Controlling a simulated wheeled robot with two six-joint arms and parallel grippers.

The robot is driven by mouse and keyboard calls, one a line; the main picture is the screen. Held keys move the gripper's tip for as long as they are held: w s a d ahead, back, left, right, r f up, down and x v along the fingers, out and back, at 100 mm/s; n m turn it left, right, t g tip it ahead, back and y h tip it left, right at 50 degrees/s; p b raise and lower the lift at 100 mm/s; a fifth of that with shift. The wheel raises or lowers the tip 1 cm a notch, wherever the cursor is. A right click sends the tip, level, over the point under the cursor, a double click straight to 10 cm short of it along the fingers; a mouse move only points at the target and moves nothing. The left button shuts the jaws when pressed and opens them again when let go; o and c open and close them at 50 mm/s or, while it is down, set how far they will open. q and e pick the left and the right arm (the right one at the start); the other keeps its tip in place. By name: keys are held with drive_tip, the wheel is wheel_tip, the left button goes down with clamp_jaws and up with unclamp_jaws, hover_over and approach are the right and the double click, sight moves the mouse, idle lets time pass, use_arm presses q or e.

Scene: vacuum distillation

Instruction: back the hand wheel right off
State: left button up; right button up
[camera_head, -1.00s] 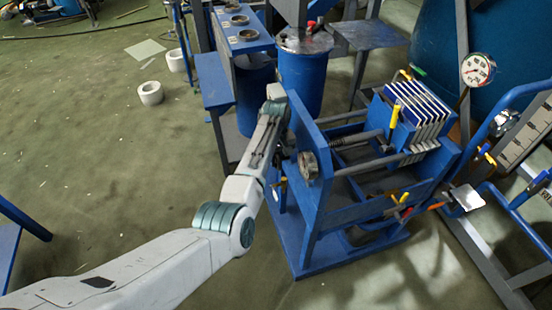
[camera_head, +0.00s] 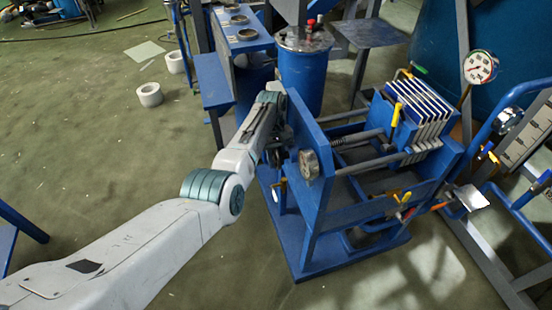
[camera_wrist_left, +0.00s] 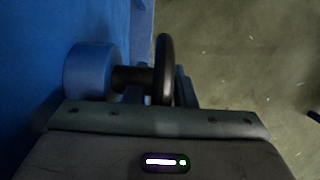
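The blue press frame (camera_head: 318,225) stands right of centre in the head view. In the left wrist view the dark hand wheel (camera_wrist_left: 164,68) shows edge-on, on a short dark shaft (camera_wrist_left: 130,78) that comes out of a blue round boss (camera_wrist_left: 88,72). In the head view my left arm's end largely hides the wheel at the frame's left end plate. My left gripper (camera_wrist_left: 160,94) is at the wheel, its fingertips low on either side of the rim. Whether they touch the rim is not clear. My right gripper is not in view.
A pale round rod end (camera_head: 308,164) sticks out of the end plate close to my left wrist. A blue drum (camera_head: 302,75) and a blue bench (camera_head: 215,80) stand behind. The floor on the left is mostly open, with white rings (camera_head: 150,94) lying on it.

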use_arm(q)
drive_tip(key=shift+o, duration=0.7)
